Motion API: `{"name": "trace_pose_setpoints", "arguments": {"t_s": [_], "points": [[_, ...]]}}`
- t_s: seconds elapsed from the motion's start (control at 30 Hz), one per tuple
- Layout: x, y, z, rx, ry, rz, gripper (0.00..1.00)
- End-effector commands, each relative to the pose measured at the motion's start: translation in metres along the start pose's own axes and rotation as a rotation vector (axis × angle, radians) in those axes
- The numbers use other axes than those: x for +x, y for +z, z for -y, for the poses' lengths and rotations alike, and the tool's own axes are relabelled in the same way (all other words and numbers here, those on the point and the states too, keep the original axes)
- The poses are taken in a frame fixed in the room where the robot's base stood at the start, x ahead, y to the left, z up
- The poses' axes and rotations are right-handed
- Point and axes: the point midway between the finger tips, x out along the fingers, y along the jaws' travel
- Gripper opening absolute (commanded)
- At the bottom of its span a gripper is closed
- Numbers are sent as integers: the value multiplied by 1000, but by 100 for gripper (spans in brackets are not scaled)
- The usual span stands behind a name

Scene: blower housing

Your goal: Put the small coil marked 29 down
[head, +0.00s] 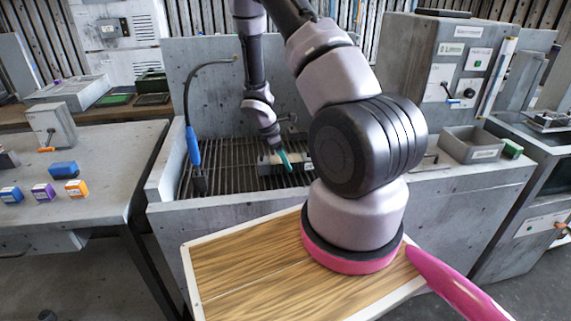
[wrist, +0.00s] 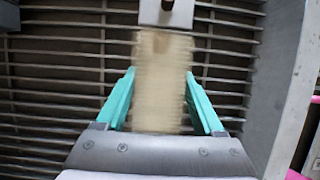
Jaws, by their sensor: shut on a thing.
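My gripper (head: 286,158) is over the slatted grate of the grey housing in the head view, with a teal finger showing. In the wrist view, the two teal fingers of my gripper (wrist: 161,85) close on both sides of a beige, ribbed block-like piece (wrist: 161,95), which I take as the small coil. Its picture is blurred and no number 29 can be read on it. The grate (wrist: 60,75) lies behind and below it. The gap between coil and grate cannot be judged.
A grey metal piece with a dark hole (wrist: 166,12) is just beyond the coil's far end. A blue-handled hose (head: 192,145) stands at the grate's left. Small coloured boxes (head: 43,192) sit on the left bench. An open grey bin (head: 470,145) stands at right.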

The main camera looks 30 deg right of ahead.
Motion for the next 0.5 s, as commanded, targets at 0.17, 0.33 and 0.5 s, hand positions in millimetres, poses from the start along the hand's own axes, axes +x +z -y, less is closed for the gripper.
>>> {"name": "trace_pose_setpoints", "arguments": {"t_s": [0.17, 0.33, 0.5], "points": [[14, -5, 0, 1, 1, 0, 0], [13, -5, 0, 1, 1, 0, 0], [15, -6, 0, 1, 1, 0, 93]]}}
